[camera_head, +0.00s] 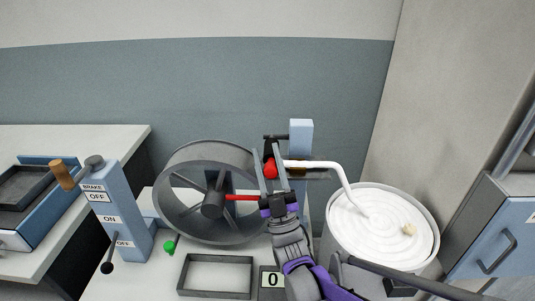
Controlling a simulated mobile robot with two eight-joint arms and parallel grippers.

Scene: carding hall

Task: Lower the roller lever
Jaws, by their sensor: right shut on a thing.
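A red ball knob (270,168), which looks like the end of the roller lever, sits in front of a blue post (301,140) at the right of the grey drum (200,165). My right gripper (270,165) reaches up from below and is shut on the red knob, with one finger on each side. The lever's arm is mostly hidden behind the gripper, so its angle cannot be told. A red rod (240,197) runs from the drum's hub toward the gripper. My left gripper is not in view.
A white bent pipe (325,165) leads right into a round can (434,220) of coiled white sliver. A blue brake post (118,205) with a black-knobbed lever stands left. A dark empty frame (216,294) and a counter reading 0 (272,281) are in front.

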